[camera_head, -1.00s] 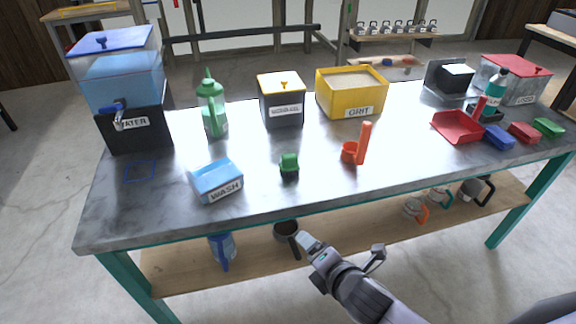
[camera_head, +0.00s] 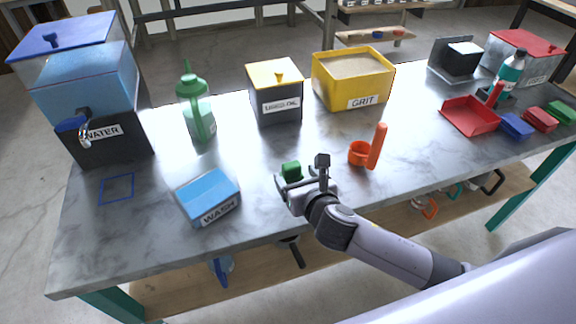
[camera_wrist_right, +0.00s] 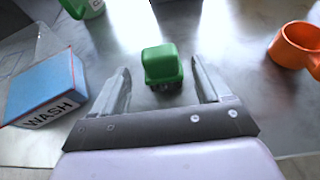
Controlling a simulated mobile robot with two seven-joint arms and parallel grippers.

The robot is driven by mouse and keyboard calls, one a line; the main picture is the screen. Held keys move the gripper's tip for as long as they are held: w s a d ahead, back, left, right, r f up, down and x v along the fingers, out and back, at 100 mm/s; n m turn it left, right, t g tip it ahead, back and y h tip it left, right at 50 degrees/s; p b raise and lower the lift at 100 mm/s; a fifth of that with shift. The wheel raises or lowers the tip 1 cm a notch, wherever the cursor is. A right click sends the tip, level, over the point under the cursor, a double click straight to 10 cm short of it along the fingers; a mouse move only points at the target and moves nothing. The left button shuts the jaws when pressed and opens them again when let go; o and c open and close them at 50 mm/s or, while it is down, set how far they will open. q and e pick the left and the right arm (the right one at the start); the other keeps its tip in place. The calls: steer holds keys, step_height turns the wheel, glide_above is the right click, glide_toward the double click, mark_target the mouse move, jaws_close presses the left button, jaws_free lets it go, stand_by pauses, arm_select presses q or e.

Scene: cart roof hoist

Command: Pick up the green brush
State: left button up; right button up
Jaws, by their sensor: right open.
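The green brush (camera_head: 291,170), a small green block with a dark underside, stands near the front middle of the grey table. It also shows in the right wrist view (camera_wrist_right: 162,64), centred ahead of my palm. My right gripper (camera_head: 301,171) is open and empty at the table's front, with the brush at its fingertips. In the right wrist view the two fingers (camera_wrist_right: 161,72) stand on either side of the brush, with a gap on each side. The brush's lower front is partly hidden by the gripper in the head view. My left gripper is not in view.
A blue WASH box (camera_head: 208,198) is left of the brush, and an orange cup with an upright handle (camera_head: 362,153) is to its right. Behind stand a yellow-lidded bin (camera_head: 275,100), a yellow GRIT box (camera_head: 352,85) and a green bottle (camera_head: 197,110). Bare tabletop surrounds the brush.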

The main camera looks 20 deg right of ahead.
mark_target(289, 165)
steer(key=shift+r+b+x, duration=0.2)
steer(key=shift+b+x, duration=0.1)
steer(key=shift+x, duration=2.9)
steer(key=shift+w+d, duration=0.1)
steer(key=c, duration=1.1)
